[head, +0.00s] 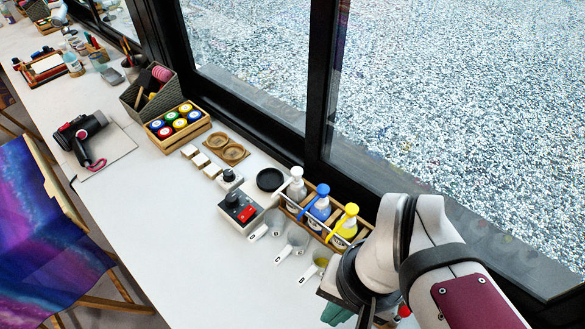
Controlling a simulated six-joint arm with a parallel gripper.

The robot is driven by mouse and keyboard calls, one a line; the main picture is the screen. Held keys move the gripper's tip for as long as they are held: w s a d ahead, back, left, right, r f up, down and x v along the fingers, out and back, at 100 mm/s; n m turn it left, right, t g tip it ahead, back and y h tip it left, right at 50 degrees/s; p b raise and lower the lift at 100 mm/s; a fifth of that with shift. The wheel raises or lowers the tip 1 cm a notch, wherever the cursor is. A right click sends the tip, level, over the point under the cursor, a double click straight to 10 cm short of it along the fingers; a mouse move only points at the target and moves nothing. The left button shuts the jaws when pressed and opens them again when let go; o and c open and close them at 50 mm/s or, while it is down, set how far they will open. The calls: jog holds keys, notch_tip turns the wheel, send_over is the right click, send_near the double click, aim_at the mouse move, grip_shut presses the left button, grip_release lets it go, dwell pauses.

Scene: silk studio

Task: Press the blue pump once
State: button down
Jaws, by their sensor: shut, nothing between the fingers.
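The blue pump (322,189) tops the middle bottle of three in a wooden rack (283,203) beside the window. A white pump bottle (296,187) stands to its left and a yellow pump bottle (345,228) to its right. The blue pump bottle (317,211) stands upright. My gripper (367,314) is at the bottom of the view, to the lower right of the rack, apart from the blue pump. It is shut and empty. My wrist hides part of the area right of the yellow pump bottle.
Several small scoop-like cups (297,238) lie in front of the rack. A grey box with a black knob and red switch (240,210) and a black round dish (270,180) stand left of it. The window frame (317,130) runs close behind. The table's front left is clear.

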dwell(0.4)
jog(key=w+m, duration=0.7)
jog(key=w, duration=0.2)
jog(key=w+d+f+m+h, duration=0.1)
jog(key=w+m, duration=0.6)
jog(key=w, duration=0.2)
jog(key=w+d+m, duration=0.1)
jog(key=w+m, duration=0.6)
jog(key=w, duration=0.2)
jog(key=shift+d+f+h, duration=0.15)
jog(key=shift+f+h, duration=0.2)
jog(key=shift+h, duration=0.05)
jog(key=shift+w+f, duration=0.1)
jog(key=shift+f, duration=0.1)
jog(key=shift+f, duration=0.2)
